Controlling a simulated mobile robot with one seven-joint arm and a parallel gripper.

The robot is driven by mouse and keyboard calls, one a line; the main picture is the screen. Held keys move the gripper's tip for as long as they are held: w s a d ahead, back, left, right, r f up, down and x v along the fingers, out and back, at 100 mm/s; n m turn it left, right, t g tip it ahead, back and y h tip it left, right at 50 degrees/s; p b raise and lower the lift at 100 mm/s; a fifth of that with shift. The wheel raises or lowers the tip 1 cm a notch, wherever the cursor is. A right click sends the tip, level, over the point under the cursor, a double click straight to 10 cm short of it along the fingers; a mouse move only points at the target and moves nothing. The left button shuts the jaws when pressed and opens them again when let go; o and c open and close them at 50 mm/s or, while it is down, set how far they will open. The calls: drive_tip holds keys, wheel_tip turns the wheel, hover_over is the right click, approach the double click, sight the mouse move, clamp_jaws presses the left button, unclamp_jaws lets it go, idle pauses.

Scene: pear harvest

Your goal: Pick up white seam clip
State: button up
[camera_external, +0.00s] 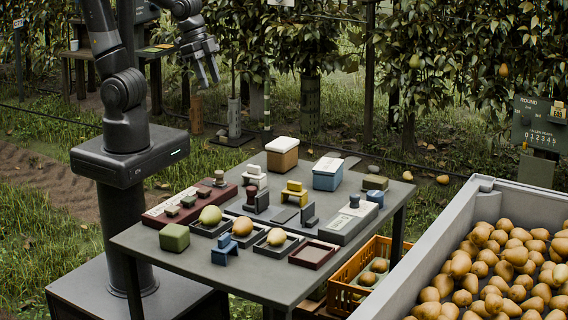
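A small white bridge-shaped piece (253,176), which looks like the white seam clip, is on the far left part of the dark grey table (262,291). It is partly hidden by a dark rounded piece (252,192) in front of it. Similar clip-shaped pieces are yellow (294,193), in the table's middle, and blue (225,250), near the front edge. My gripper (209,82) is raised above and behind the table's far left side, well apart from the clip. Its fingers point down, spread with a gap, and nothing shows between them.
Dark trays with pears (211,215) line the front left. A dark red rack (160,217), a brown box (282,153), a blue box (327,174) and a grey block (346,226) crowd the table. A large pear bin (450,235) stands right, beside an orange crate (344,296).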

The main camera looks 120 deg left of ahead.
drive_tip(key=w+a+f+g, duration=0.2)
drive_tip(key=w+a+f, duration=0.4)
drive_tip(key=f, duration=0.4)
drive_tip(key=g, duration=0.2)
hover_over(254, 174)
drive_tip(key=f, duration=1)
drive_tip(key=shift+s+a+f, duration=0.3)
drive_tip(key=shift+f, duration=5.6)
drive_tip(key=c, duration=0.6)
drive_tip(key=shift+o, duration=0.2)
